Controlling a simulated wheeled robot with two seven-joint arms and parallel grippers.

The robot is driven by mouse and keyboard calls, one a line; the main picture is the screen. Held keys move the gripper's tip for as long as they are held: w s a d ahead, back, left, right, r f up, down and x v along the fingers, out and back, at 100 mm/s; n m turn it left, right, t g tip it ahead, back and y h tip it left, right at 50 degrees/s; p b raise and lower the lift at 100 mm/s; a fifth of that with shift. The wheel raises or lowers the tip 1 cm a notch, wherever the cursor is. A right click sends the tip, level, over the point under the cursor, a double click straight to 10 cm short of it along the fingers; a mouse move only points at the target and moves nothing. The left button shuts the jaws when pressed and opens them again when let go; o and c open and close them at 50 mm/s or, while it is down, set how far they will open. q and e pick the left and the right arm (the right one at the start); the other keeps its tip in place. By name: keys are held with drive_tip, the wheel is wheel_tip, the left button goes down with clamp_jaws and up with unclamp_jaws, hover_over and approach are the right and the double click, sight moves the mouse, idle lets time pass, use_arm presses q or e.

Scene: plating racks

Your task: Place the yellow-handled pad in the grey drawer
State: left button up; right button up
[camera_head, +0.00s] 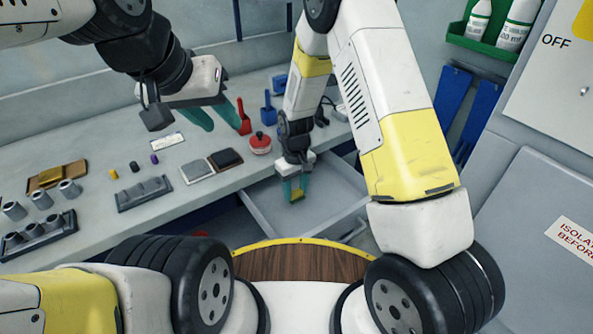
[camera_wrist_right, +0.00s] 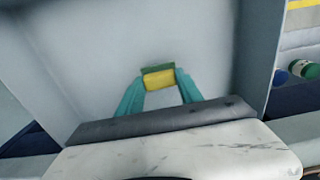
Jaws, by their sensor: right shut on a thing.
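The grey drawer (camera_head: 338,188) is pulled out below the bench in the head view. My right gripper (camera_head: 296,190) points down inside its outline. It is shut on the yellow-handled pad (camera_head: 297,195). In the right wrist view the yellow handle (camera_wrist_right: 159,80) sits between the teal fingertips, with a green edge beyond it and the drawer's grey floor (camera_wrist_right: 95,50) around. I cannot tell whether the pad touches the floor. My left gripper (camera_head: 213,116) is open and empty above the back of the bench.
On the bench are a red-handled item (camera_head: 243,117), a red-and-white round pot (camera_head: 260,143), a dark pad on a tray (camera_head: 227,159) and racks with grey cylinders (camera_head: 35,232). A grey cabinet (camera_head: 535,220) stands at right. The drawer around my right gripper looks empty.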

drive_tip(key=shift+f, duration=0.45)
drive_tip(key=shift+f, duration=0.15)
drive_tip(key=o, duration=1.3)
